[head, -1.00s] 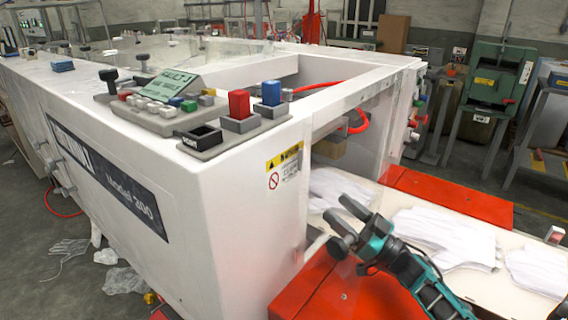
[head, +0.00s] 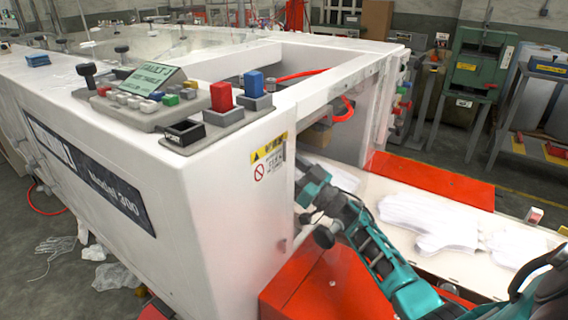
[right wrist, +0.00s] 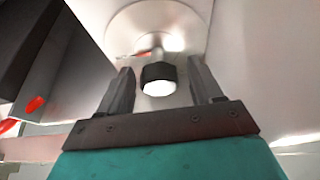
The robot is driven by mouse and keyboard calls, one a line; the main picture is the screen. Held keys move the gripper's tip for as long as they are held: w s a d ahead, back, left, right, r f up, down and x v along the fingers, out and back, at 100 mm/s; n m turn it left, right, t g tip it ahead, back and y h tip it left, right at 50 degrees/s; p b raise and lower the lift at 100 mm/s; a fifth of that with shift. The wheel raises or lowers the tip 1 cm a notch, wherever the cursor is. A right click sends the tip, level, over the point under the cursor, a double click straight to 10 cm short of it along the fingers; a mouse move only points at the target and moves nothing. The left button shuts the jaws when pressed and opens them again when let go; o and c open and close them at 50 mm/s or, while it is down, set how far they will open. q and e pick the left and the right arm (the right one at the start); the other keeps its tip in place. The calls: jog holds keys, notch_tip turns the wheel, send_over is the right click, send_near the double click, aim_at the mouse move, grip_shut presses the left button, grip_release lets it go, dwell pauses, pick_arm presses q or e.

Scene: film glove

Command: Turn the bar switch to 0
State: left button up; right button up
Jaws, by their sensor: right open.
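My right gripper (head: 312,190) is at the machine's front opening in the head view, beside the white corner panel. In the right wrist view its two dark fingers (right wrist: 163,88) are apart and nothing is clamped. Between and beyond them is a dark knob-like part with a bright white end (right wrist: 158,78), in front of a round pale disc (right wrist: 150,22). This may be the bar switch; I cannot read any marks or its setting. The fingers flank it, and I cannot tell whether they touch it. My left gripper is not in view.
The white machine (head: 215,185) carries a console (head: 150,100) with coloured buttons and a fault display, plus red and blue blocks (head: 221,97). White gloves (head: 430,222) lie on the conveyor beside red covers (head: 435,180). A dark box-like part (right wrist: 45,55) is close at left in the wrist view.

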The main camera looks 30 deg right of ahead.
jog(key=shift+w, duration=0.1)
jog(key=shift+c, duration=0.6)
jog(key=c, duration=0.9)
jog(key=shift+o, duration=0.2)
jog(key=shift+n, duration=0.3)
